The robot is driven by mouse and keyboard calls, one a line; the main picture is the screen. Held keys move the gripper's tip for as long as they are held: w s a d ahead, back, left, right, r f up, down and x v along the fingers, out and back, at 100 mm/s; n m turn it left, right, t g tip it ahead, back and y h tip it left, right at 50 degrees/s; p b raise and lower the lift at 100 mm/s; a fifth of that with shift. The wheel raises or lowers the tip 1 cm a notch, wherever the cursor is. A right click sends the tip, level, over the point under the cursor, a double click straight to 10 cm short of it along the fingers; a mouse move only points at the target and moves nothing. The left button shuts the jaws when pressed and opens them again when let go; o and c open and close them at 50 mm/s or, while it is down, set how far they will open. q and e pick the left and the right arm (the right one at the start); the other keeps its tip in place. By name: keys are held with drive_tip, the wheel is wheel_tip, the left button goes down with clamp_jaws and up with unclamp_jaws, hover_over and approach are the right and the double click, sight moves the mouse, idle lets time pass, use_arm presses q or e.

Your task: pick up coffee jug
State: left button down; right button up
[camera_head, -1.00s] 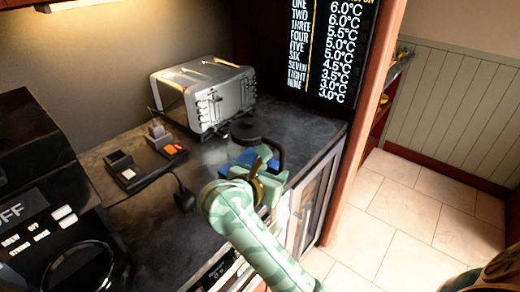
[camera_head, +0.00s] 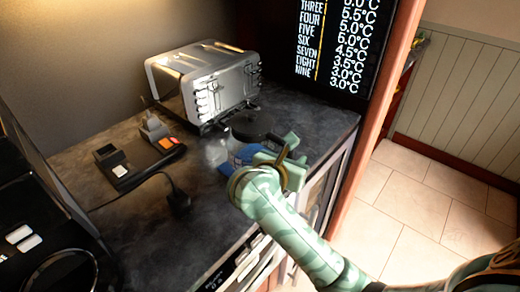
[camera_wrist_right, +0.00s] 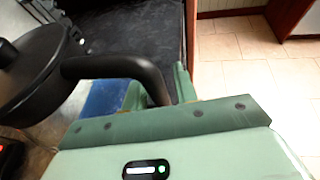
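The coffee jug has a round black lid (camera_head: 252,124), a black handle and a blue patch on its side. It stands on the dark counter in front of the toaster. In the right wrist view the lid (camera_wrist_right: 30,65) is at the left, and the handle (camera_wrist_right: 112,67) runs from it to between my right gripper's fingers. My right gripper (camera_head: 280,150) is at the handle, on the jug's right side; its two green fingers (camera_wrist_right: 158,90) lie close against the handle on both sides. They hide the handle's lower part. My left gripper is not in view.
A silver toaster (camera_head: 205,80) stands just behind the jug. A small black device (camera_head: 135,158) and a black plug with cable (camera_head: 177,198) lie to the left. A black coffee machine (camera_head: 30,225) is at the left edge. A display board (camera_head: 335,50) stands at the right.

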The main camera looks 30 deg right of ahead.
drive_tip(key=shift+w, duration=0.1)
clamp_jaws()
drive_tip(key=shift+d+f, duration=0.1)
drive_tip(key=shift+f, duration=0.1)
idle(0.9)
